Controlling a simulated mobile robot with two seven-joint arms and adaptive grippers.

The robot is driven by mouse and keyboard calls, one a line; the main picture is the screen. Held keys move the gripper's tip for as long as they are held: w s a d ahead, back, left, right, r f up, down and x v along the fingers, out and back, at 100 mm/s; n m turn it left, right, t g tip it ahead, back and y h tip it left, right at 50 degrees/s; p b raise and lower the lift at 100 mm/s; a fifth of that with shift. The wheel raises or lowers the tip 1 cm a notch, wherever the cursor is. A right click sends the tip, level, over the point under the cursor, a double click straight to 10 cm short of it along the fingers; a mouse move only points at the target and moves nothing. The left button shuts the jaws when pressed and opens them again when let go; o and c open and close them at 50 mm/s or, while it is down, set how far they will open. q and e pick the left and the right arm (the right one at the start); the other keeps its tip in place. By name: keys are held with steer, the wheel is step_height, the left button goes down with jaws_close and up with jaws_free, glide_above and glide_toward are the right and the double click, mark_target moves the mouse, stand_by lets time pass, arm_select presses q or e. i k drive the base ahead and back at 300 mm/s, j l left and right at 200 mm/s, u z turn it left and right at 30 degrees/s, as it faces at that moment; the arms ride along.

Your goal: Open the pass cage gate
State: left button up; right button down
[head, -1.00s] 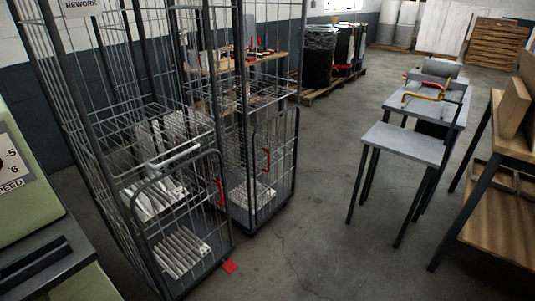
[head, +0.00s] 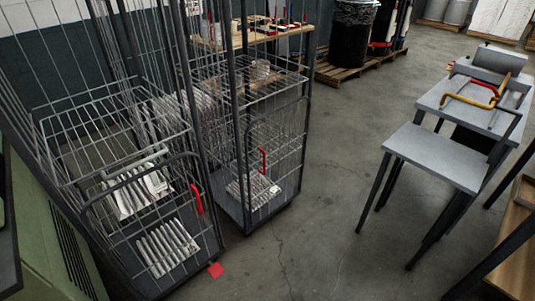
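Two grey wire roll cages stand side by side on the left in the head view. The nearer cage has a half-height wire gate (head: 150,215) with a rounded top frame and a red handle (head: 197,198) at its right edge. The farther cage has a similar gate (head: 285,150) with a red handle (head: 263,160) near its left edge. Both gates look closed. White pleated filters (head: 167,247) lie in the nearer cage, and more filters (head: 247,187) lie in the farther one. No label shows now, so I cannot tell which is the pass cage. Neither gripper is in view.
A red square (head: 215,270) lies on the floor by the nearer cage. Grey tables (head: 435,155) with yellow-handled tools stand at right, and a wooden-shelved bench (head: 515,260) is at lower right. Concrete floor (head: 325,200) is clear between. A green machine (head: 50,245) is at lower left.

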mark_target(245, 136)
steer(key=i+l+u, duration=0.1)
steer(key=i+l, duration=0.2)
steer(key=i+l+u, duration=0.1)
steer(key=i+l, duration=0.2)
steer(key=l, duration=0.15)
steer(key=i+l, duration=0.25)
steer(key=l, duration=0.15)
steer(key=i+l+u, duration=0.15)
steer(key=l, duration=0.25)
steer(key=i, duration=0.1)
